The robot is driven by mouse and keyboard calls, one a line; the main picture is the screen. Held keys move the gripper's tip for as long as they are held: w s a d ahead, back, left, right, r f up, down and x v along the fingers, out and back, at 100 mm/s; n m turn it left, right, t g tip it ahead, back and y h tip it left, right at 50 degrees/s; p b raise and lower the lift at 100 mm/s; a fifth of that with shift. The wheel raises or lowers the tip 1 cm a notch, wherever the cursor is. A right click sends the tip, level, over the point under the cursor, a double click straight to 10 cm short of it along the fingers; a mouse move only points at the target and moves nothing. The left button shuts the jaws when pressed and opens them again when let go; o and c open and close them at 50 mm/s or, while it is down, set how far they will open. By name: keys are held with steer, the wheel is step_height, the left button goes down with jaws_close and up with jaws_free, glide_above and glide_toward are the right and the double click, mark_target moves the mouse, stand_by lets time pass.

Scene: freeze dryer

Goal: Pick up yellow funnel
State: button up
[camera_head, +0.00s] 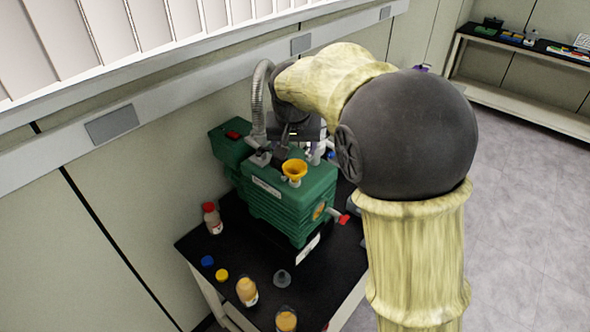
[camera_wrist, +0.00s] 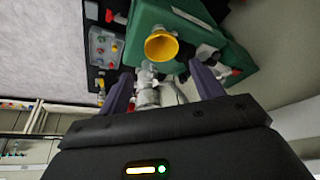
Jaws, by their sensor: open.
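The yellow funnel (camera_head: 294,169) stands mouth up on top of the green pump (camera_head: 290,205), on the dark bench. In the wrist view the funnel (camera_wrist: 161,46) shows its round mouth and lies just beyond the fingertips, roughly centred between them. My gripper (camera_wrist: 161,69) is open, with its two purple-grey fingers apart and nothing between them touching the funnel. In the head view the gripper is mostly hidden behind my arm, just above and behind the funnel.
A ribbed grey hose (camera_head: 257,98) rises behind the pump. A red-capped bottle (camera_head: 212,218), blue cap (camera_head: 207,261), yellow cap (camera_head: 221,275), small grey funnel (camera_head: 282,279) and orange-filled bottles (camera_head: 247,291) stand on the bench (camera_head: 262,262). Metal fittings (camera_wrist: 147,90) lie between the fingers in the wrist view.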

steer(key=p, duration=0.2)
glide_toward(295, 168)
steer(key=f, duration=0.3)
steer(key=shift+s+d+f, duration=0.1)
steer(key=shift+s, duration=0.25)
steer(key=shift+p, duration=0.35)
steer(key=shift+w+f+p, duration=0.4)
steer(key=shift+f+p, duration=0.2)
steer(key=shift+p, duration=0.1)
steer(key=shift+p+x, duration=0.8)
steer(key=shift+x, duration=1.05)
steer(key=shift+w, duration=0.1)
steer(key=c, duration=0.6)
steer(key=shift+r, duration=0.15)
